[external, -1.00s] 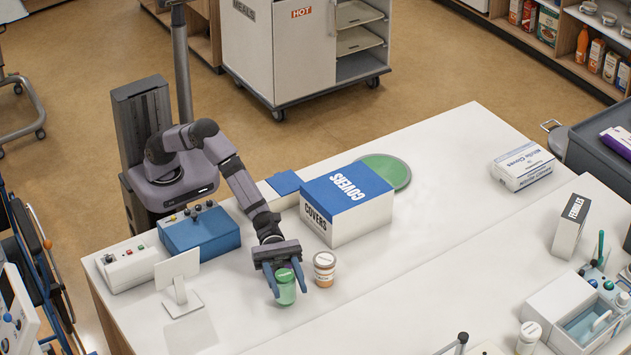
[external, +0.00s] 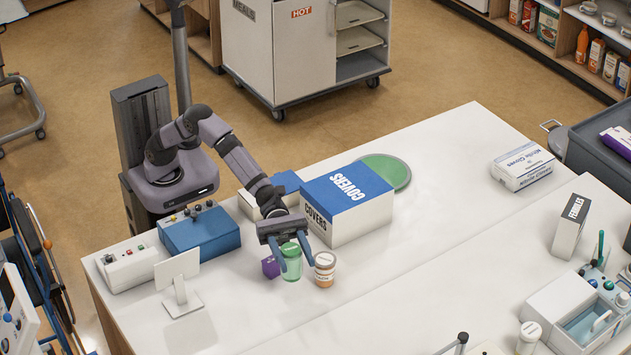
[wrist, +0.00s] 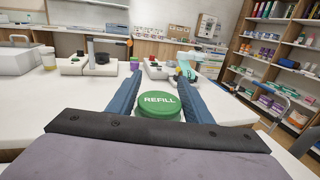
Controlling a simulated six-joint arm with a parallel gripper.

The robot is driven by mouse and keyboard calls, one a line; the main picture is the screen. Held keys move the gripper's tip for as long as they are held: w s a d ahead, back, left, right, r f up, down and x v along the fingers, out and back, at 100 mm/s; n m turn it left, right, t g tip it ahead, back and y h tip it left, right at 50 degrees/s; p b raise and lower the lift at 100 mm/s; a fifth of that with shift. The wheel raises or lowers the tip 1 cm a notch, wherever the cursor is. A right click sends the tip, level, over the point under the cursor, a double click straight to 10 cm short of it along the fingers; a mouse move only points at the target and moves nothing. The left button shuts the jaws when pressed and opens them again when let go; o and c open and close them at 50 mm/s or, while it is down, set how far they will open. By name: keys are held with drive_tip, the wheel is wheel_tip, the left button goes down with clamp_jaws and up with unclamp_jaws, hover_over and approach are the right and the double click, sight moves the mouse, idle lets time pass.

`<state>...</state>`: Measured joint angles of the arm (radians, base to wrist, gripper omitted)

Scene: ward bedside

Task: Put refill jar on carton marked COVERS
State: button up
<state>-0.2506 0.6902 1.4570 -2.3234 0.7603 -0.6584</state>
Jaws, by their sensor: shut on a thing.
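The refill jar (external: 291,264) is a green jar with a green lid. In the wrist view the lid (wrist: 159,105) reads REFILL and sits between the two blue fingers. My gripper (external: 291,262) is shut on the jar, which is upright; I cannot tell exactly how far it is above the table. The carton marked COVERS (external: 345,205) is a white box with a blue top, standing behind and to the right of my gripper. Its top is bare apart from the printed word.
A green disc (external: 384,171) lies behind the carton. The table's right middle (external: 450,215) is clear.

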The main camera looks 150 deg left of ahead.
drive_tip(key=s+a+r+n+y+p, duration=0.2)
drive_tip(key=s+a+y, duration=0.1)
drive_tip(key=a, duration=0.6)
drive_tip(key=s+a+r+n+y+p, duration=0.1)
drive_tip(key=s+a+r+y+p, duration=0.15)
drive_tip(key=a, duration=0.75)
drive_tip(key=s+a+r+n+y+p, duration=0.1)
drive_tip(key=s+a+r+n+y, duration=0.15)
drive_tip(key=a, duration=0.65)
drive_tip(key=s+a+r+y+p, duration=0.2)
drive_tip(key=s+a+r+p, duration=0.3)
drive_tip(key=s+a, duration=0.8)
drive_tip(key=w+d+m+h+b, duration=0.1)
drive_tip(key=d+m+h, duration=0.3)
drive_tip(key=d+h, duration=0.45)
wheel_tip(320, 180, down, 9)
drive_tip(key=p, duration=0.1)
drive_tip(key=shift+d+y+p, duration=0.2)
drive_tip(key=shift+y+p, duration=0.1)
drive_tip(key=shift+y, duration=0.05)
drive_tip(key=shift+w+f, duration=0.1)
drive_tip(key=shift+f, duration=0.15)
drive_tip(key=o, duration=1.3)
drive_tip(key=shift+c, duration=0.2)
